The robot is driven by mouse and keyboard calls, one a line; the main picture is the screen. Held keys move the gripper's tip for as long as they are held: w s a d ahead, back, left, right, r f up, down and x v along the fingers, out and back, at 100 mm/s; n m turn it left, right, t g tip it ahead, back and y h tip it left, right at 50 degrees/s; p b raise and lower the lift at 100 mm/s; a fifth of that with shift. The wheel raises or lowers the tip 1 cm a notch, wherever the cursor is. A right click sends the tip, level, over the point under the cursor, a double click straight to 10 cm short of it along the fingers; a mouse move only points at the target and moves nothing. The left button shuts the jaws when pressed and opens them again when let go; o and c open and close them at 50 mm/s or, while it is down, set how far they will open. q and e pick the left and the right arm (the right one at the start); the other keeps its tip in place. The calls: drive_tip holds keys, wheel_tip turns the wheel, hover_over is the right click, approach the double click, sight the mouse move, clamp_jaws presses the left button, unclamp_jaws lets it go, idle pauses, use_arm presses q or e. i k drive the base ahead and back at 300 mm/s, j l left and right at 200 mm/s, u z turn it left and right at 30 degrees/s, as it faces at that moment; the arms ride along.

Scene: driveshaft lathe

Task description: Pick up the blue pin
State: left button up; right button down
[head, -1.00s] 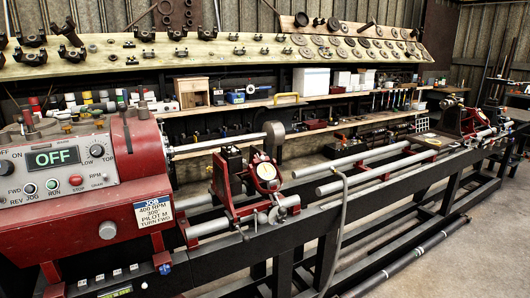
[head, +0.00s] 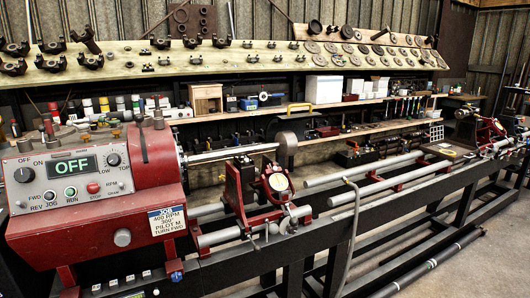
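I cannot clearly make out a blue pin. A small blue piece (head: 176,276) shows at the front lower edge of the lathe, below the red headstock, at the right end of a row of small white tags; it is too small to tell what it is. Neither of my grippers is in view.
The red lathe headstock (head: 95,190) stands at the left, its display reading OFF. A red carriage with a dial (head: 278,183) sits on the rails. Shelves behind hold a blue item (head: 248,103), a wooden box (head: 208,98) and many metal parts.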

sight(141, 101)
drive_tip(key=i+u, duration=0.8)
drive_tip(key=u, duration=0.2)
